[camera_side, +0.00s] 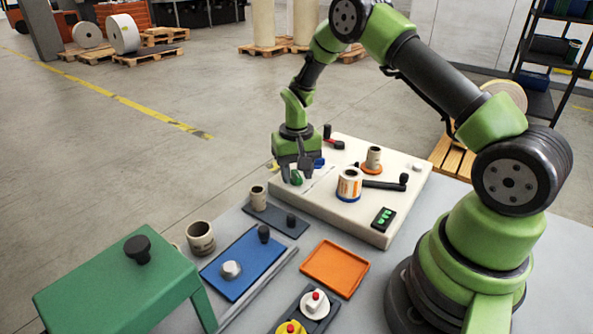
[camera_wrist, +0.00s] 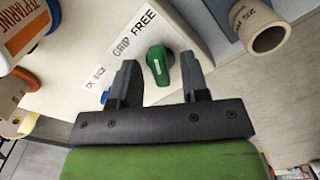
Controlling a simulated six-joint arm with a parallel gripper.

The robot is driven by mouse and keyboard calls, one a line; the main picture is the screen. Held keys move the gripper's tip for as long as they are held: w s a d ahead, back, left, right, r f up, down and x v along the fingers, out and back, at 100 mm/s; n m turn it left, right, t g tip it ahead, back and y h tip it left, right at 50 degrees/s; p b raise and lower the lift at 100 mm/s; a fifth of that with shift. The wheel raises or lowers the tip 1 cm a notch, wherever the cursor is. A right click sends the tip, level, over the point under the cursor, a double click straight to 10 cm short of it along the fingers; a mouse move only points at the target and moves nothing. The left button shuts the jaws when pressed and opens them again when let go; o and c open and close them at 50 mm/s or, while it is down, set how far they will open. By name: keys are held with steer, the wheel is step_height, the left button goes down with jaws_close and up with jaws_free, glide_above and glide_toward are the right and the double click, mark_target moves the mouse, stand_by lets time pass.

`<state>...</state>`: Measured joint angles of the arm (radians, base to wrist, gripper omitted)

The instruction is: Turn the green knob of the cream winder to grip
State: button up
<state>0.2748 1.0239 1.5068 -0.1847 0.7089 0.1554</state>
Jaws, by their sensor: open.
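The cream winder (camera_side: 325,203) stands on the table. Its green knob (camera_side: 296,178) sits at the winder's left end, and in the wrist view the knob (camera_wrist: 160,72) shows a white mark. The words GRIP and FREE are printed on a white label (camera_wrist: 133,35) beside the knob; I cannot tell surely which word the mark faces. My gripper (camera_side: 297,173) points down over the knob. In the wrist view my gripper (camera_wrist: 158,63) is open, with one finger on each side of the knob and visible gaps between.
On the winder are a labelled roll (camera_side: 348,185), a black crank arm (camera_side: 383,184) and a green-lit panel (camera_side: 383,218). A blue tray (camera_side: 240,268), an orange tray (camera_side: 335,267), cardboard cores (camera_side: 200,238) and a green stand (camera_side: 115,285) lie in front and left.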

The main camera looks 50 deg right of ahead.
steer(key=shift+c, duration=0.4)
jaws_close()
steer(key=shift+n, duration=0.3)
steer(key=n, duration=1.3)
steer(key=shift+n, duration=0.3)
steer(key=shift+o, duration=0.4)
jaws_free()
steer(key=shift+r, duration=0.1)
